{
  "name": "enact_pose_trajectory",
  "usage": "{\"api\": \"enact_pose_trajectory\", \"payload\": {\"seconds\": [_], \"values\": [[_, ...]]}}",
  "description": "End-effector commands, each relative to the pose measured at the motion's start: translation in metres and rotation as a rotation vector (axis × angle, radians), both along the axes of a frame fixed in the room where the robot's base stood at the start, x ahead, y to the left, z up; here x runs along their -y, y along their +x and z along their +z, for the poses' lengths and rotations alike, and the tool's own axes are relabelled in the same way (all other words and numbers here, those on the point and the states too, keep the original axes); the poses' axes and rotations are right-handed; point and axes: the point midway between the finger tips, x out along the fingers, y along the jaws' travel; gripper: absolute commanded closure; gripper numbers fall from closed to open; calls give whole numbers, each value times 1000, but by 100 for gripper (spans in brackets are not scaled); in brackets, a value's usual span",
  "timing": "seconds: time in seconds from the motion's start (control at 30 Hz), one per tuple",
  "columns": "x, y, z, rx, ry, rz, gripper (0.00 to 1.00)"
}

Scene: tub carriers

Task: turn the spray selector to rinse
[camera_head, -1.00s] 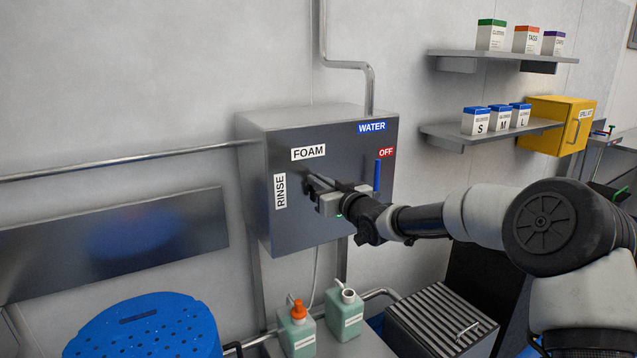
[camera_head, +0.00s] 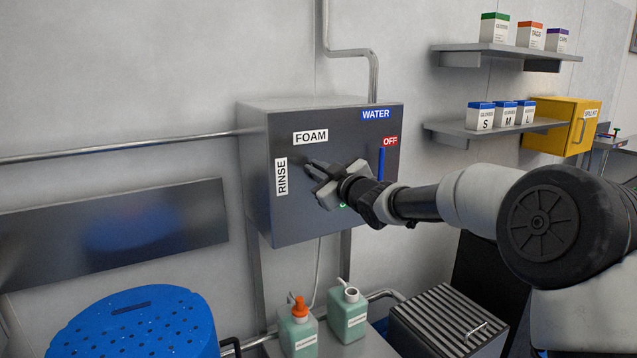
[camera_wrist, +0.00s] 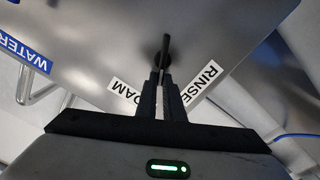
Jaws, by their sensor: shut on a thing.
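The spray selector (camera_wrist: 166,44) is a slim dark lever on the front of a grey steel box (camera_head: 290,225). My gripper (camera_wrist: 162,84) is shut on the selector, with its fingers between the FOAM label (camera_wrist: 128,91) and the RINSE label (camera_wrist: 202,83) in the wrist view. In the head view my gripper (camera_head: 314,170) is at the box front, right of the RINSE label (camera_head: 281,177) and below the FOAM label (camera_head: 311,137). The gripper hides most of the selector there, so its exact pointing is hard to tell.
A blue lever (camera_head: 381,163) stands upright beside the red OFF label, close to my wrist. Two green bottles (camera_head: 348,316) stand below the box. Shelves with small boxes (camera_head: 500,55) are at right.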

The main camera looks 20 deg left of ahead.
Motion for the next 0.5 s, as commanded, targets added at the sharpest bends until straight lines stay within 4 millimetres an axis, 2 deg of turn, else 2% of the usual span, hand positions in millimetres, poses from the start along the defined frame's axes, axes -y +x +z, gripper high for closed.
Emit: {"api": "enact_pose_trajectory", "payload": {"seconds": [0.03,0.5], "values": [[-2,-2,-7,37,-30,2,100],[-8,-9,-15,376,-321,0,100]]}}
